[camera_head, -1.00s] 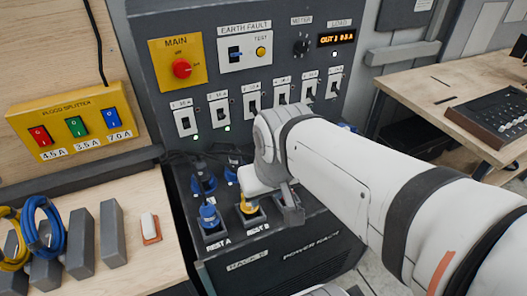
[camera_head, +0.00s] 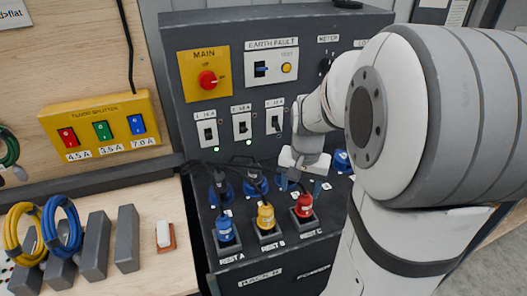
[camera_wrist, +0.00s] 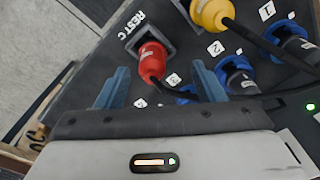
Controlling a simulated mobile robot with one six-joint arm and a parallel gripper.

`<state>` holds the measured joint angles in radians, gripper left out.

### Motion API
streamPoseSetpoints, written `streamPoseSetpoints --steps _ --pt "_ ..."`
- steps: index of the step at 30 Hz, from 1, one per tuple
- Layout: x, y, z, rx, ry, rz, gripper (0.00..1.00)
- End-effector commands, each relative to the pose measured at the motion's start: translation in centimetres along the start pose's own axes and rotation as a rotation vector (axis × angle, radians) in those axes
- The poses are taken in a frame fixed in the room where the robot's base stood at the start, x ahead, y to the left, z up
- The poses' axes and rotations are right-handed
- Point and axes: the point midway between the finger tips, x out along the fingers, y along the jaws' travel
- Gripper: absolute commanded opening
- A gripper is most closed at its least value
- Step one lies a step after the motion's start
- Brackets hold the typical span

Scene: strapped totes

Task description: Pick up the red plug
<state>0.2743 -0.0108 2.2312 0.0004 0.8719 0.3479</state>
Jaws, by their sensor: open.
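The red plug (camera_head: 304,206) stands in the REST C holder on the rack's sloped shelf, at the right end of the row of rests. It also shows in the wrist view (camera_wrist: 152,62), with its lower end in the dark holder. My gripper (camera_head: 300,186) is open and empty, just above and behind the red plug in the head view. In the wrist view my gripper's two blue fingers (camera_wrist: 160,80) point toward the shelf, one on each side of the red plug's line. I cannot tell whether they touch it.
A yellow plug (camera_head: 266,217) in REST B and a blue plug (camera_head: 225,229) in REST A stand to the left. Blue sockets with dark cables lie behind them. The panel of switches (camera_head: 242,127) rises at the back. A yellow splitter box (camera_head: 100,125) is at left.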

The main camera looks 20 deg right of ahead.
Motion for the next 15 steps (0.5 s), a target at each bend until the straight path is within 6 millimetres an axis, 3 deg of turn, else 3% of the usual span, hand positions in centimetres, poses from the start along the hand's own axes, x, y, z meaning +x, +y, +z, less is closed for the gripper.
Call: streamPoseSetpoints --steps 1,6,15 --pt "1.1 0.4 -0.9 0.041 -0.019 0.008 0.62" --pt "2.7 1.1 -2.4 0.118 -0.044 0.02 0.62" --pt "5.7 1.3 -2.5 0.127 -0.049 0.022 0.62"
